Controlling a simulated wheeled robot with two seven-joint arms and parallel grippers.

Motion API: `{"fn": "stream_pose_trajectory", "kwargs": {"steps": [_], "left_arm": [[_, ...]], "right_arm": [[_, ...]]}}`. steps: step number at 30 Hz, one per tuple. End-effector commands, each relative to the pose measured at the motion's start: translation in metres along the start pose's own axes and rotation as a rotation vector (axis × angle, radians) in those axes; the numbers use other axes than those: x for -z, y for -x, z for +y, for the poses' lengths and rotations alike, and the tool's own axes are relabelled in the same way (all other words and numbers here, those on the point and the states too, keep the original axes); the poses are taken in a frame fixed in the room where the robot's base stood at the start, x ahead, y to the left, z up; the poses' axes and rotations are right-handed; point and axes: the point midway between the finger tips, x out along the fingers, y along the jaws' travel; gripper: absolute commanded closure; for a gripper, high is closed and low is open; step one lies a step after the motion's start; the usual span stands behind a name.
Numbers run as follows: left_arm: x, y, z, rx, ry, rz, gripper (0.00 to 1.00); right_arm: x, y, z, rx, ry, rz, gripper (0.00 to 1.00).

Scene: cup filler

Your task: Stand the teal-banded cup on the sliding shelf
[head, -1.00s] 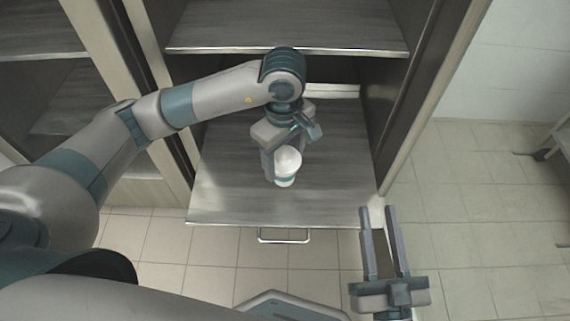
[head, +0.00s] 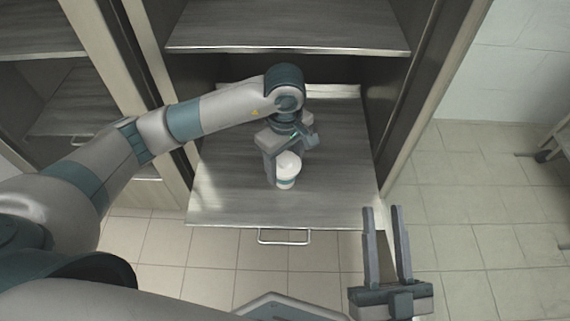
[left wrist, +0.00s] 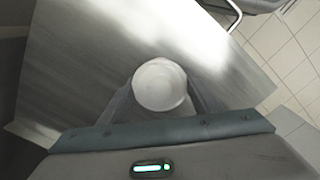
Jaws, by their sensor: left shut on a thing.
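The white cup (head: 288,163) with a teal band shows upright over the pulled-out sliding shelf (head: 230,195), near its middle. My left gripper (head: 284,160) is shut on the cup from behind, its fingers on either side. The cup's base looks at or very close to the shelf surface; I cannot tell if it touches. In the left wrist view the cup's round white top (left wrist: 160,84) sits between the fingers. My right gripper (head: 386,235) is open and empty, right of the shelf's front corner.
A fixed shelf (head: 290,28) spans the cabinet above and behind my left gripper. Cabinet side walls (head: 405,110) stand left and right. A handle (head: 284,237) hangs at the sliding shelf's front edge. The shelf is bare around the cup.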

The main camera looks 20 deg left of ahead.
Motion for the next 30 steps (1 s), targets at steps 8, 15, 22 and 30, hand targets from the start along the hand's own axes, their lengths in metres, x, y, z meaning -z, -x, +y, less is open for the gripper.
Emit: {"fn": "stream_pose_trajectory", "kwargs": {"steps": [8, 15, 22, 30], "left_arm": [[0.0, -0.0019, 0.0005, -0.002, -0.001, 0.0, 0.69], [0.0, -0.0038, 0.0004, -0.002, -0.001, 0.0, 0.69], [-0.0001, -0.0043, 0.0002, -0.001, -0.001, 0.0, 0.24], [-0.0001, -0.0042, 0.0002, -0.001, -0.001, 0.0, 0.24]], "right_arm": [[0.002, 0.0001, -0.0006, 0.001, 0.0, 0.009, 0.69], [0.0052, -0.0003, 0.0, 0.001, 0.003, 0.032, 0.69], [0.009, -0.0005, 0.0003, 0.001, 0.004, 0.049, 0.69], [0.009, -0.0008, 0.0002, 0.002, 0.004, 0.049, 0.69]]}}
